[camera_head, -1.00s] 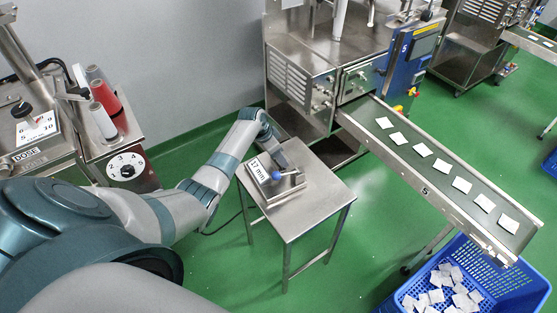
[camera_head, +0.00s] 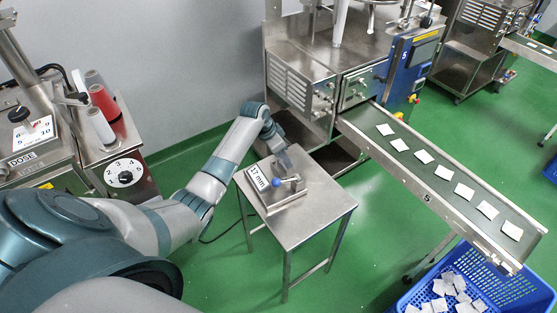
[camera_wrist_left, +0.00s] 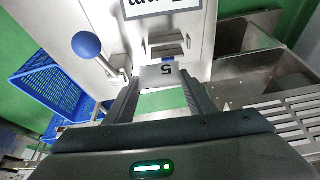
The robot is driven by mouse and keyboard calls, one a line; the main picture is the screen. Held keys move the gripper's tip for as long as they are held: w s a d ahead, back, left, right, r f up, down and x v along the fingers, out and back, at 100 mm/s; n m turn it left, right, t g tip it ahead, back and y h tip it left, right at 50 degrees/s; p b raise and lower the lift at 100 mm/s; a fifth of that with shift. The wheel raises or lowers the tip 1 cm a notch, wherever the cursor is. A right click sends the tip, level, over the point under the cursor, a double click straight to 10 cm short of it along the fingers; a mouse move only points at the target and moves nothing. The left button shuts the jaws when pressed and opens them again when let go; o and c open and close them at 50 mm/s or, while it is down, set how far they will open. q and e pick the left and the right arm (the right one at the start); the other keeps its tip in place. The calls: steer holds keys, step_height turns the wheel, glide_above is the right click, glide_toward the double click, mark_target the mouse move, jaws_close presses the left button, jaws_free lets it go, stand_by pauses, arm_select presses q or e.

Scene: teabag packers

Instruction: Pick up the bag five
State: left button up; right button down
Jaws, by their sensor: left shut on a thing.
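My left gripper (camera_head: 286,168) is at the metal gauge block (camera_head: 292,200) on the small steel table. In the left wrist view, the same gripper (camera_wrist_left: 163,80) is shut on a small pale piece marked 5 (camera_wrist_left: 152,77), which sits between its fingertips, close to the gauge's slots. I take this piece for bag five; in the head view it is too small or hidden to make out. The gauge has a "17 mm" label (camera_head: 258,177) and a lever with a blue ball (camera_head: 276,182), seen large in the wrist view (camera_wrist_left: 86,45). My right gripper is not in view.
A conveyor marked 5 (camera_head: 426,197) carries several white bags in a row on the right. A blue crate (camera_head: 515,285) with several bags stands under its end. Packing machines stand behind. A dosing unit with a dial (camera_head: 125,172) is at left. Green floor surrounds the table.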

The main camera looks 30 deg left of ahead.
arm_select(q)
steer(key=s+d+r+b, duration=0.2)
steer(key=d+r, duration=0.4)
steer(key=d, duration=0.3)
steer(key=shift+s+d, duration=0.2)
steer(key=shift+d, duration=0.1)
steer(key=shift+r, duration=0.15)
steer(key=d+r+n+b, duration=0.2)
steer(key=d+r, duration=0.8)
steer(key=r, duration=0.5)
steer(key=s+r+n+y+b, duration=0.1)
steer(key=s+n+y, duration=0.1)
steer(key=s, duration=0.9)
steer(key=shift+d+n+t, duration=0.25)
steer(key=shift+n+t, duration=0.05)
steer(key=shift+n, duration=0.4)
